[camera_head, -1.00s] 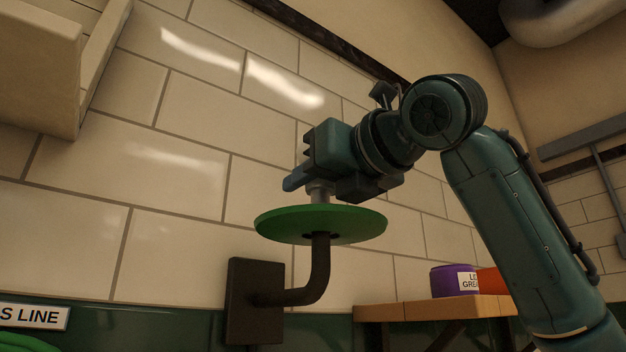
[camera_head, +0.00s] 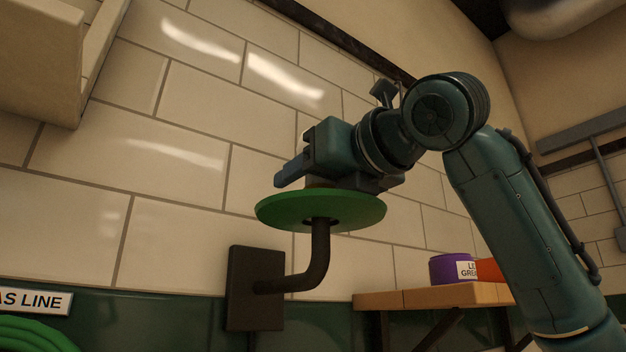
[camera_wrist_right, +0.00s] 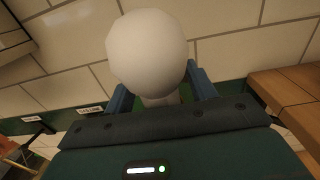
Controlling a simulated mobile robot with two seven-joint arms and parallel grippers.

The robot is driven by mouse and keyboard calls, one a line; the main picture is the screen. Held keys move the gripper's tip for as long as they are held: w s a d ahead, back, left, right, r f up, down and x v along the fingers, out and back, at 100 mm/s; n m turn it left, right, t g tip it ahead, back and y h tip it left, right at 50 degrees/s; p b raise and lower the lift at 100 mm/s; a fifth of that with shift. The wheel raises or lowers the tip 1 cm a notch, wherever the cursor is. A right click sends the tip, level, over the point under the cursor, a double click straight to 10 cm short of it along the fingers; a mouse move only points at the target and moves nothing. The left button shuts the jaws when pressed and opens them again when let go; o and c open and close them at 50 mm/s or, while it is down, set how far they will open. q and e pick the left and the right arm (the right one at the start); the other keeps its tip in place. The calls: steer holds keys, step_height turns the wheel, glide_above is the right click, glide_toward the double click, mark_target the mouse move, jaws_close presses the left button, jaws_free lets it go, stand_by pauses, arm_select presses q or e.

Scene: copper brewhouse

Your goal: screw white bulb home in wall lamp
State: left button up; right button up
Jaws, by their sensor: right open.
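The wall lamp has a green disc shade (camera_head: 321,213) on a dark bent arm (camera_head: 320,255) from a dark wall plate (camera_head: 254,288). My right gripper (camera_head: 318,178) is just above the shade, its jaws low over the lamp's centre. In the right wrist view the white bulb (camera_wrist_right: 147,52) is a round globe with its narrower neck between the two blue fingers (camera_wrist_right: 160,90). The jaws are open around it. The bulb's base and the socket are hidden there. In the head view the gripper hides most of the bulb. My left gripper is not in view.
A wooden shelf (camera_head: 430,297) at the lower right holds a purple labelled tub (camera_head: 450,269) and an orange thing (camera_head: 488,271). A pale box-like fixture (camera_head: 50,50) juts out at upper left. A "GAS LINE" sign (camera_head: 35,300) and green hose (camera_head: 35,335) are lower left.

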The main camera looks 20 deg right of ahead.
steer(key=shift+v, duration=2.5)
steer(key=b+v, duration=0.2)
steer(key=v, duration=1.1)
steer(key=shift+b, duration=0.3)
steer(key=shift+s, duration=0.1)
